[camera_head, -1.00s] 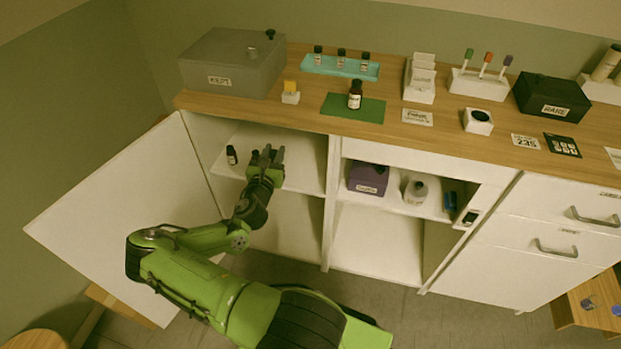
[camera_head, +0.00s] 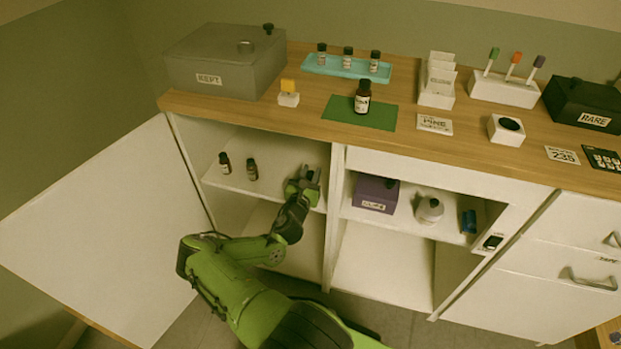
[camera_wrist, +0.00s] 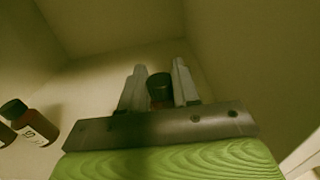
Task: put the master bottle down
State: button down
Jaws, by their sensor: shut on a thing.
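My gripper (camera_head: 308,174) is inside the open left cabinet, at the right part of its upper shelf (camera_head: 275,186). It is shut on a small dark-capped bottle, the master bottle (camera_wrist: 160,88), which stands upright between the fingers in the wrist view. In the head view the held bottle is mostly hidden by the gripper, and I cannot tell whether its base touches the shelf. Two other small dark bottles (camera_head: 224,163) (camera_head: 252,169) stand at the left of the same shelf. One labelled bottle (camera_wrist: 36,125) shows at the left of the wrist view.
The cabinet door (camera_head: 95,225) stands open on the left. A divider wall (camera_head: 333,215) is close to the right of my gripper. On the counter, another dark bottle (camera_head: 362,98) stands on a green mat (camera_head: 338,111). The shelf between the two bottles and my gripper looks clear.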

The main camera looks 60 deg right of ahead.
jog(key=shift+r, duration=0.15)
jog(key=c, duration=0.8)
grip_release()
